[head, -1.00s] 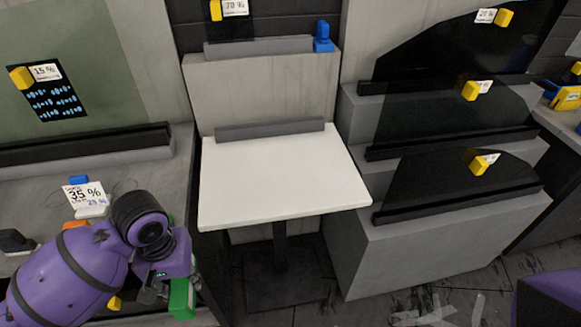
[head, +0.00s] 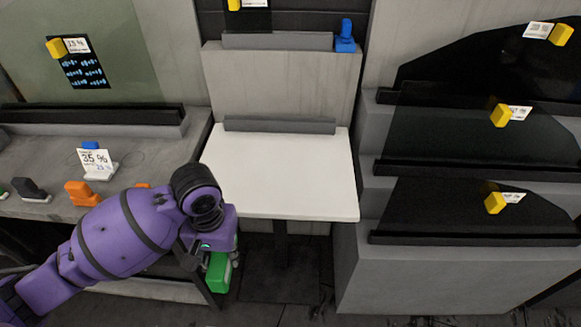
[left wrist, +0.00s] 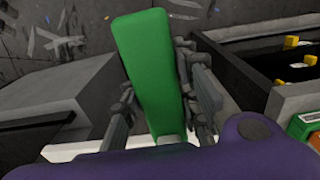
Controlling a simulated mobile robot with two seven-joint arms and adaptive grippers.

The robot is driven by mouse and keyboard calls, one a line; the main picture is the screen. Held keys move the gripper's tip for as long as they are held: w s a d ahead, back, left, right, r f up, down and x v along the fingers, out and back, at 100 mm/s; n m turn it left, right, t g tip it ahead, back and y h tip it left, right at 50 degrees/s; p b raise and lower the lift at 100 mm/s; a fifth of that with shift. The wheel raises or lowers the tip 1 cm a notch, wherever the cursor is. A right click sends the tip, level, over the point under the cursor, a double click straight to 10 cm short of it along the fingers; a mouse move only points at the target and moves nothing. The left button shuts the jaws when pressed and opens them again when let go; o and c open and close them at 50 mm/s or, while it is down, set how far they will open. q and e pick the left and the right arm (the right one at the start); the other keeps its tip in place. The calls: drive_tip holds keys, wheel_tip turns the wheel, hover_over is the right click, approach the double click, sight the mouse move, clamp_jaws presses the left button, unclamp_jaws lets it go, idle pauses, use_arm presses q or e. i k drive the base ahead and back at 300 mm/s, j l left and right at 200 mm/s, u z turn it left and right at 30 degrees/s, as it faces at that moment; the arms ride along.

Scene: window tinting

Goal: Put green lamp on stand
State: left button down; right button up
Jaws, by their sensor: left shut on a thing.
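My left gripper (head: 206,257) is shut on a green lamp (head: 218,273), just left of and below the white stand top in the head view. Much of the lamp is hidden behind the gripper there. In the left wrist view, the lamp (left wrist: 148,60) is a long green block between the two dark fingers. The white-topped stand (head: 290,170) is in the middle of the head view, on a dark post. Its top is bare, with a grey ledge (head: 280,125) along the back. My right gripper is out of view.
A grey bench (head: 150,150) at left holds orange tools (head: 82,192) and a 35 % sign (head: 97,160). Stepped grey shelves (head: 400,265) with dark glass panels stand at right. A blue tool (head: 345,37) sits on the raised block behind the stand.

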sight(327, 200)
drive_tip(key=l, duration=1.25)
drive_tip(key=i+u, duration=0.05)
